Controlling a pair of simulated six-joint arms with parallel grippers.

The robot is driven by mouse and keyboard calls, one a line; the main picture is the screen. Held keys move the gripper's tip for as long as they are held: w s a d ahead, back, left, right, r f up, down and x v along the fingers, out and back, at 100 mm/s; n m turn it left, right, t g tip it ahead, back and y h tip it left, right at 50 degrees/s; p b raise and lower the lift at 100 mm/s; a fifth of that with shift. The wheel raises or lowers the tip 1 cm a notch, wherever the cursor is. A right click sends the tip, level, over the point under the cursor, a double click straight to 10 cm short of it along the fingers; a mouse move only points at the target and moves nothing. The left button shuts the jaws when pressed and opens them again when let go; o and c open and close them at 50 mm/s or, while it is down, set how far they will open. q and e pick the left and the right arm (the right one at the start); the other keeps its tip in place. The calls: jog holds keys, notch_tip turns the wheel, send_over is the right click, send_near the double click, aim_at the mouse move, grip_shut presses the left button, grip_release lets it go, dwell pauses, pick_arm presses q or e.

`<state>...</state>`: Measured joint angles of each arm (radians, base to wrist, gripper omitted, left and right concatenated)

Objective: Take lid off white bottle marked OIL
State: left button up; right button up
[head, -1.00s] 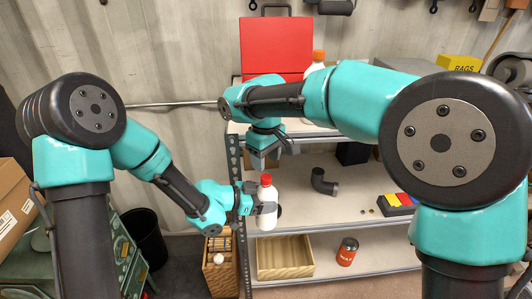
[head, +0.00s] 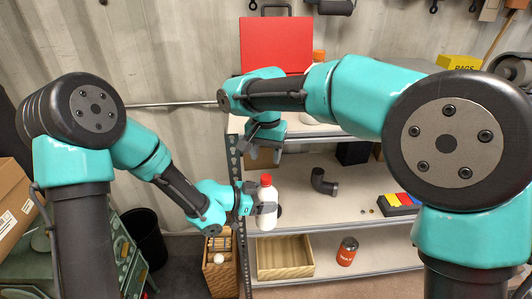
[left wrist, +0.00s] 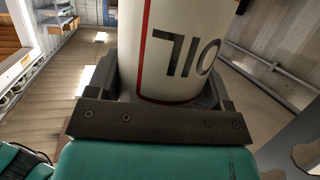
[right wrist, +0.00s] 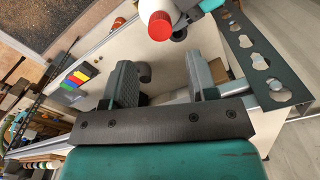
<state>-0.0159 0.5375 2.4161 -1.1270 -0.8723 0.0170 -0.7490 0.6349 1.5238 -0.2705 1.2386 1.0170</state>
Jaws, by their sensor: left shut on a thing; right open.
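The white OIL bottle (head: 268,212) stands upright in my left gripper (head: 262,209), in front of the shelf. Its lettering shows upside down on the bottle in the left wrist view (left wrist: 182,45), between the two jaws. The red lid (head: 266,180) is on top of the bottle. In the right wrist view the red lid (right wrist: 160,25) lies beyond the fingertips, at the upper middle. My right gripper (head: 264,156) is open and empty, pointing down above the bottle and a little behind the lid in the head view. Its two fingers also show in the right wrist view (right wrist: 160,75).
A metal shelf unit (head: 320,213) stands behind the bottle. It holds a black pipe elbow (head: 323,183), a tray of coloured pieces (head: 400,203), a wooden crate (head: 285,259) and a red can (head: 347,252). Another orange-capped bottle (head: 318,57) stands on the top, partly behind my right arm.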

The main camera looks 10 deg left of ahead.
aim_at(266, 177)
dwell(0.4)
jog(key=shift+f, duration=4)
jog(key=shift+c, duration=0.4)
jog(key=c, duration=0.9)
jog(key=shift+o, duration=0.2)
jog(key=n, duration=0.4)
jog(key=shift+n, duration=0.3)
jog(key=n, duration=0.3)
jog(key=shift+n, duration=0.3)
jog(key=n, duration=0.3)
jog(key=shift+r+n, duration=0.1)
jog(key=shift+n, duration=0.3)
jog(key=n, duration=0.4)
jog(key=shift+n, duration=0.3)
